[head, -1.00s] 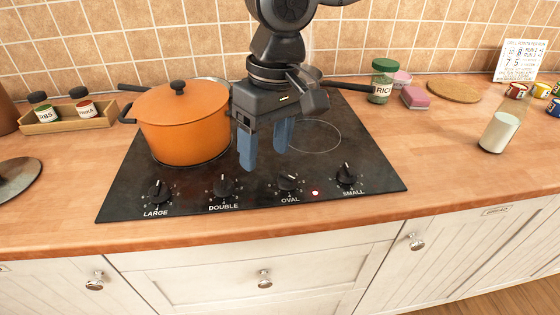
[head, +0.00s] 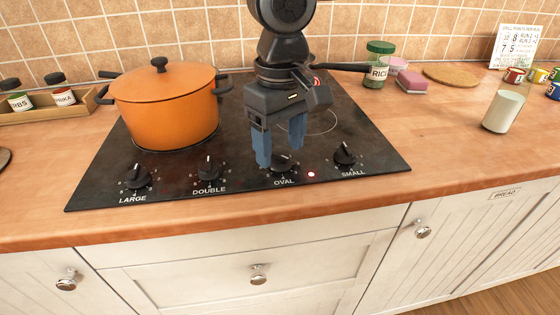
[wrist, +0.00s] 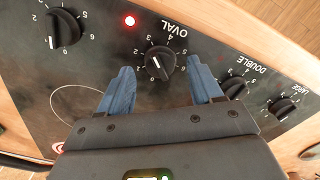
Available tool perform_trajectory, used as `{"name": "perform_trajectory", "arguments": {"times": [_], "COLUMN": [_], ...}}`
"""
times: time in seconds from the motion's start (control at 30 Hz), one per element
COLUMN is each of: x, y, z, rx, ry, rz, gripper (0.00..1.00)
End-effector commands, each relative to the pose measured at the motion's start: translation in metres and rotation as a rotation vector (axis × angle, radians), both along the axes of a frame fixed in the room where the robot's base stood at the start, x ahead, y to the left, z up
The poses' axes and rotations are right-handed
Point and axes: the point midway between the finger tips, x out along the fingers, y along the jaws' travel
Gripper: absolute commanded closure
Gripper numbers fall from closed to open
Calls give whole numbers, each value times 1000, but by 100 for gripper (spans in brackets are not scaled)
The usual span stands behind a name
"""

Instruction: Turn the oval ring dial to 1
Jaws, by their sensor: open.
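The oval dial (head: 282,164) is a black knob with a white pointer line and numbers around it, above the word OVAL on the hob's front strip. In the wrist view the oval dial (wrist: 160,63) lies between my two blue fingertips, with a gap on each side. Its pointer line shows there, but I cannot tell exactly which number it marks. My gripper (head: 280,155) is open and empty, pointing down over the dial. In the head view the fingers partly hide the dial; whether they are level with the knob is unclear.
The small dial (head: 344,154) and a lit red lamp (head: 311,174) are right of the oval dial; the double dial (head: 209,169) and large dial (head: 137,177) are left. An orange pot (head: 165,108) stands behind left. A pan handle (head: 345,67) shows behind my gripper.

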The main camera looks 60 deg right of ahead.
Motion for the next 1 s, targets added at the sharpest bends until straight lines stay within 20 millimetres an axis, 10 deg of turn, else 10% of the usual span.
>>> {"name": "perform_trajectory", "arguments": {"times": [0.47,1.0], "x": [0,0], "y": [0,0], "z": [-13,-13], "rx": [1,1], "ry": [-1,-1], "rz": [0,0], "gripper": [35,87]}}
